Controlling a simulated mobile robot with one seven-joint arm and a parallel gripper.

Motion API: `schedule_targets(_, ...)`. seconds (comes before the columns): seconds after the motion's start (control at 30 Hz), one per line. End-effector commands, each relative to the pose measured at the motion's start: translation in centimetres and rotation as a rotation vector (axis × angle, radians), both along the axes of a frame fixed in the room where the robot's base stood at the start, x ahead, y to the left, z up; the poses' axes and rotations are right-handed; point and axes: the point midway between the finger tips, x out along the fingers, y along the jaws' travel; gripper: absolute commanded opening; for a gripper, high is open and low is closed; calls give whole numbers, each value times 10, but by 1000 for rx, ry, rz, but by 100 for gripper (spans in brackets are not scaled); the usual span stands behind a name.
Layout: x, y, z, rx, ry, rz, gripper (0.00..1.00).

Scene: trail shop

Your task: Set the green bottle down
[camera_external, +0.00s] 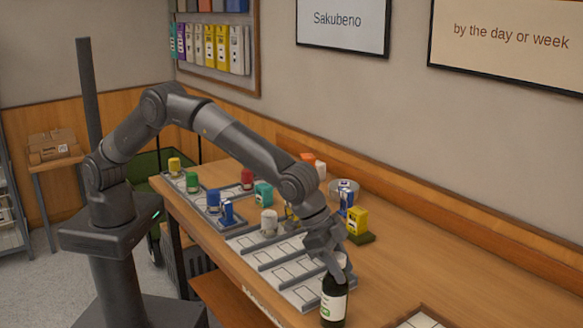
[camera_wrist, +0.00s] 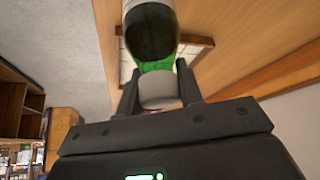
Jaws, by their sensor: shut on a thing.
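The green bottle (camera_external: 334,302) is dark green with a white label and a pale cap, and stands roughly upright near the front of the wooden table in the external view. My gripper (camera_external: 338,264) is above it, shut on its cap and neck. In the wrist view my gripper (camera_wrist: 160,92) has one finger on each side of the pale cap, with the bottle (camera_wrist: 150,38) stretching away beyond it. I cannot tell whether the bottle's base touches the table.
A grey divided tray (camera_external: 285,262) lies just left of the bottle. A framed pale panel (camera_external: 420,321) lies at the front right. A yellow item (camera_external: 357,222), a blue item (camera_external: 346,202) and a white mug (camera_external: 269,222) stand farther back. The table (camera_external: 440,270) to the right is bare.

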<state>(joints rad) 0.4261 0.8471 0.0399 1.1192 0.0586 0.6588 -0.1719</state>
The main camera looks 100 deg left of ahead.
Motion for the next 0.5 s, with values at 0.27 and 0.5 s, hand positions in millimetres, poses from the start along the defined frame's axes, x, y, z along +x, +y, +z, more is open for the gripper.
schedule_targets(0.27,0,0,-3,0,0,0,38)
schedule_targets(0.5,0,0,-3,0,1,0,55)
